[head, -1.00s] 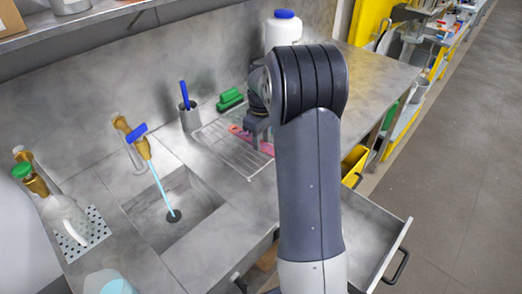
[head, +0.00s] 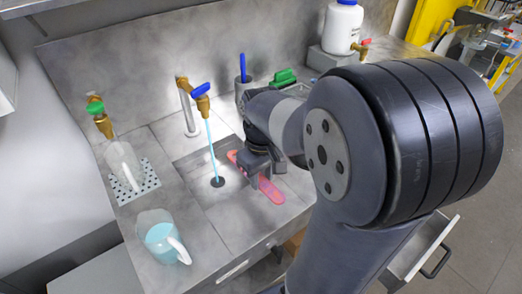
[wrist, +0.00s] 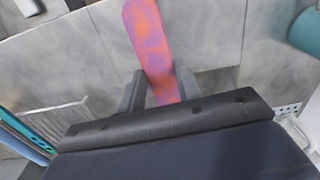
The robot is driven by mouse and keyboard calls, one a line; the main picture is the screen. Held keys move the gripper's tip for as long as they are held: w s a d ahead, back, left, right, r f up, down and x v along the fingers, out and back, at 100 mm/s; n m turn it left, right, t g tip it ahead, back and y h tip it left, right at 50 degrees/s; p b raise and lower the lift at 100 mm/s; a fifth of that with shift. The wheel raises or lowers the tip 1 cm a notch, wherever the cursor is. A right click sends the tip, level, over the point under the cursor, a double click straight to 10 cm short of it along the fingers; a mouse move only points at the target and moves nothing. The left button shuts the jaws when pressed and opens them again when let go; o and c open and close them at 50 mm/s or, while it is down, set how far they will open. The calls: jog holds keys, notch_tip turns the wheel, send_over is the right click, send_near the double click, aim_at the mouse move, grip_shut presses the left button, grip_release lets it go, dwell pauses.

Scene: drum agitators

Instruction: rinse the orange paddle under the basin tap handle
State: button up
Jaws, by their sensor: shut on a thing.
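The orange paddle (head: 270,191) has pink-purple smears, which show clearly in the wrist view (wrist: 148,35). My gripper (head: 262,172) is shut on it; in the wrist view the two fingers (wrist: 159,88) clasp its sides. The paddle is held over the right side of the sunken basin (head: 205,187). Its left tip is close to the water stream (head: 211,145), on the right of it in the head view; contact with the water is not seen. The brass basin tap has a blue handle (head: 201,90), and water runs from it to the drain (head: 217,182). My arm hides part of the basin.
A jug of blue liquid (head: 162,238) stands at the front left. A clear flask (head: 123,165) stands on a perforated mat under a green-handled tap (head: 96,108). A grey cup with a blue-handled tool (head: 243,82) and green sponges (head: 284,77) stand behind. An open drawer is at right.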

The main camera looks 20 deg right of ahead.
aim_at(231, 155)
jog(key=shift+w+a+f+b, duration=0.25)
jog(key=shift+w+a+f, duration=0.3)
jog(key=shift+w, duration=0.65)
jog(key=shift+w+a+f+b, duration=0.2)
jog(key=shift+w+a+f, duration=0.35)
jog(key=shift+w, duration=0.7)
jog(key=shift+w+a+f+b, duration=0.3)
jog(key=shift+w+a, duration=0.4)
jog(key=shift+w, duration=0.5)
jog(key=shift+w+a+f+p, duration=0.15)
jog(key=shift+w, duration=0.6)
jog(key=shift+w+a+f+p, duration=0.1)
jog(key=shift+w+f+p, duration=0.1)
jog(key=shift+w, duration=0.55)
jog(key=shift+w+a+f+p, duration=0.1)
jog(key=shift+w+a+p, duration=0.05)
jog(key=shift+w, duration=0.6)
jog(key=shift+d, duration=0.2)
jog(key=shift+w+d, duration=0.1)
jog(key=shift+d, duration=0.35)
jog(key=shift+a, duration=0.1)
jog(key=shift+a, duration=0.55)
jog(key=shift+d, duration=0.15)
jog(key=shift+d+p, duration=0.35)
jog(key=shift+d, duration=0.15)
